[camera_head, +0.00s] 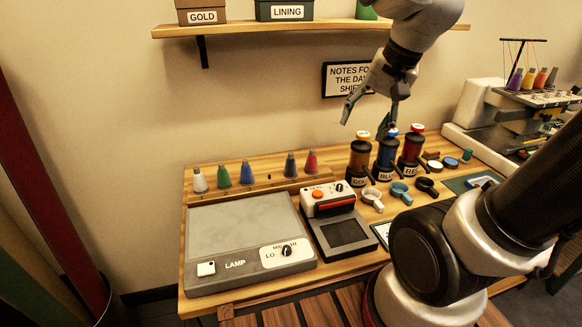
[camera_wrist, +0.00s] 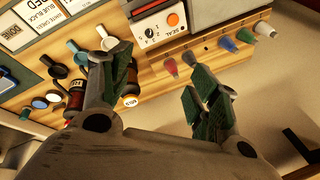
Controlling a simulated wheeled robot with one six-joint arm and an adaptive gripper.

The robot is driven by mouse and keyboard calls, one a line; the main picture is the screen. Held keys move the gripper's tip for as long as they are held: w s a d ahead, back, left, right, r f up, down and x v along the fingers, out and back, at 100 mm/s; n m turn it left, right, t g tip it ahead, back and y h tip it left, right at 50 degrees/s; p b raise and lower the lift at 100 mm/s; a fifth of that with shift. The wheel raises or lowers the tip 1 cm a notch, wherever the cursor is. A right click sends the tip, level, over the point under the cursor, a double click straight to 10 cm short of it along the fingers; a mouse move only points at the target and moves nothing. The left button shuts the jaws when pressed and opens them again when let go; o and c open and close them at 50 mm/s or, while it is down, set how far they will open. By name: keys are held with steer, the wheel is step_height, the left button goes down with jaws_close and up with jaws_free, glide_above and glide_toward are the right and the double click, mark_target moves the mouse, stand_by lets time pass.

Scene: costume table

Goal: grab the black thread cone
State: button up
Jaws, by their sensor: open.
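The black thread cone (camera_head: 290,165) stands upright on a wooden rail, between the blue cone (camera_head: 247,173) and the red cone (camera_head: 311,162). In the wrist view the black cone (camera_wrist: 189,59) shows beyond the fingers, partly hidden by the right-hand finger. My gripper (camera_head: 366,122) is open and empty, high above the table, to the right of the black cone in the head view. The wrist view shows its green-padded fingers (camera_wrist: 153,82) spread wide.
White (camera_head: 200,181) and green (camera_head: 224,177) cones stand farther left on the rail (camera_head: 262,186). Labelled jars (camera_head: 359,160) stand right of the cones, below my gripper. A lamp panel (camera_head: 240,235) and sealer (camera_head: 335,222) lie in front. A shelf (camera_head: 250,29) hangs above.

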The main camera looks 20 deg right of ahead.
mark_target(290, 158)
steer(key=w+a+f+m, duration=0.4)
steer(key=w+f+m, duration=0.2)
steer(key=w+f, duration=0.1)
steer(key=w+a+f+m+y, duration=0.1)
steer(key=w+a+f+m, duration=0.2)
steer(key=w+f+m, duration=0.3)
steer(key=w+a+f+m+y, duration=0.1)
steer(key=w+a+f+m, duration=0.3)
steer(key=w+f+m, duration=0.2)
steer(key=shift+w+a+f+g, duration=0.15)
steer(key=shift+w+f, duration=0.2)
steer(key=shift+f, duration=0.25)
steer(key=shift+w+a+f+g, duration=0.1)
steer(key=shift+w+f, duration=0.2)
steer(key=shift+f, duration=0.25)
steer(key=shift+w+a+f+g, duration=0.15)
steer(key=shift+w+f, duration=0.2)
steer(key=shift+f, duration=0.25)
steer(key=shift+d, duration=0.1)
steer(key=c, duration=1)
